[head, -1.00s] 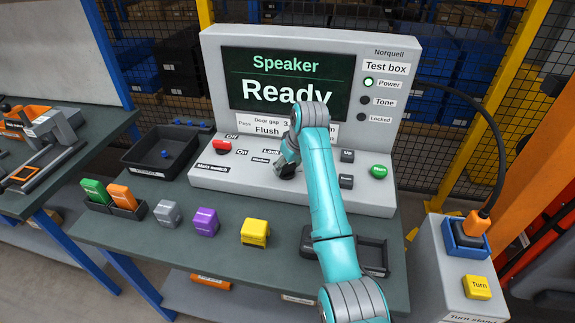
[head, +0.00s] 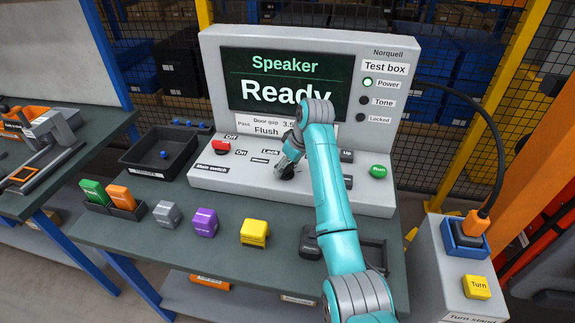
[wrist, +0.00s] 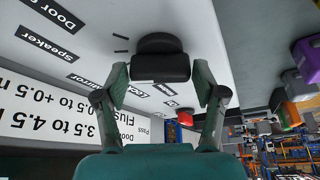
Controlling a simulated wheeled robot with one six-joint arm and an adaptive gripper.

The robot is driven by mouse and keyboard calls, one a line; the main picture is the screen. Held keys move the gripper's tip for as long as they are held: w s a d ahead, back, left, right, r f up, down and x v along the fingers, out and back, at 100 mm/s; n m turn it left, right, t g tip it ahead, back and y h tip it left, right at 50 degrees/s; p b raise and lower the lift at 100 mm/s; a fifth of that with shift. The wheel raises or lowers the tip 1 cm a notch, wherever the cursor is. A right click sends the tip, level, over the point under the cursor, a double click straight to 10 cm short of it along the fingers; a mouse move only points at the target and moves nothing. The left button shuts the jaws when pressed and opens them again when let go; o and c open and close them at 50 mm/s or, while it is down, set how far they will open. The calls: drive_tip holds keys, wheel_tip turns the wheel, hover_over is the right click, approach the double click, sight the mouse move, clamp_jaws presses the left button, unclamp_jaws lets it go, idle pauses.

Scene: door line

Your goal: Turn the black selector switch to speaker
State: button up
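The black selector switch (wrist: 160,67) is a dark knob with a round base on the sloping grey panel. In the wrist view it sits between my two fingertips, with the labels Speaker and Door beside it at the left. My gripper (wrist: 162,82) is open around the knob, with a narrow gap showing at each side. In the head view my gripper (head: 291,158) is at the panel, and the switch (head: 285,171) shows just below it, partly hidden. The display (head: 287,80) on the test box reads "Speaker" and "Ready".
A red main switch (head: 222,146) is left on the panel and a green Run button (head: 378,171) right. Grey, purple and yellow blocks (head: 255,232) stand on the bench in front. A black tray (head: 172,152) is at left. A cable runs to the turn stand at right.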

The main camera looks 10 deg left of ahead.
drive_tip(key=shift+o, duration=0.7)
drive_tip(key=shift+r, duration=0.15)
drive_tip(key=v, duration=1.1)
drive_tip(key=shift+d+r, duration=0.15)
drive_tip(key=shift+r, duration=0.2)
drive_tip(key=shift+s, duration=0.15)
